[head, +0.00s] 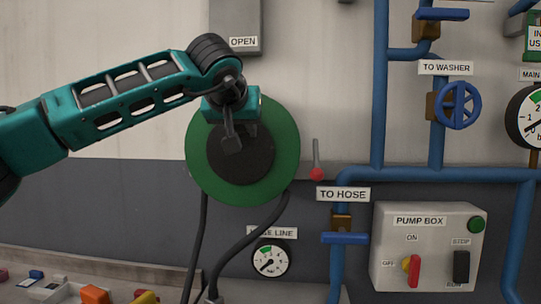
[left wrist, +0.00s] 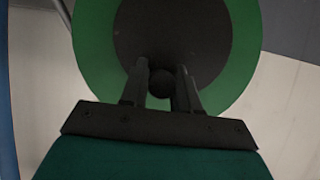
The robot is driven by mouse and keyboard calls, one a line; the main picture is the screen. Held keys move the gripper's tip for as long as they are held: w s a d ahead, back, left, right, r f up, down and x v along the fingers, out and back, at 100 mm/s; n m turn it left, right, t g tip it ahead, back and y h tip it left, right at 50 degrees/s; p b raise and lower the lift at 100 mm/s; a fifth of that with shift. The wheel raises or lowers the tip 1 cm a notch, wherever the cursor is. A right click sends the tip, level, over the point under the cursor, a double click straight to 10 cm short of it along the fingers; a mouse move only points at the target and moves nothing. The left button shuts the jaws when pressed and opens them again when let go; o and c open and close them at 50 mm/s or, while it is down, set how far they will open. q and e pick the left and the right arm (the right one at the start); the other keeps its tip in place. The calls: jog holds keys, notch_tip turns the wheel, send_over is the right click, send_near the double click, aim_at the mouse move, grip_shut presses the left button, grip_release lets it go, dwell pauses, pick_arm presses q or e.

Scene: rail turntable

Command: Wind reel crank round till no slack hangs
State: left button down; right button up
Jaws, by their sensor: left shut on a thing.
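The reel (head: 285,133) is a green disc with a dark round centre, mounted on the wall. My left gripper (head: 232,143) is in front of its centre. In the left wrist view, its two fingers (left wrist: 160,88) are shut on a dark round crank knob (left wrist: 161,83) against the dark centre of the reel (left wrist: 235,85). In the head view the gripper hides the knob and crank. Dark hose (head: 245,238) hangs from the reel in two strands that curve down toward the bench. My right gripper is not in view.
A lever with a red ball end (head: 316,172) is on the wall just right of the reel. Blue pipes (head: 380,90) and the pump box (head: 425,245) stand further right. A gauge (head: 270,261) is below the reel. Colored parts (head: 95,294) lie at lower left.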

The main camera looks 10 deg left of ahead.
aim_at(223, 136)
pick_arm(q)
jog(key=shift+a+r, duration=0.2)
jog(key=shift+r, duration=0.1)
jog(key=shift+a, duration=0.8)
jog(key=shift+a+f, duration=0.15)
jog(key=shift+a, duration=0.35)
jog(key=shift+a, duration=0.15)
jog(key=shift+a+f, duration=0.3)
jog(key=shift+a, duration=0.35)
jog(key=shift+a+f, duration=0.1)
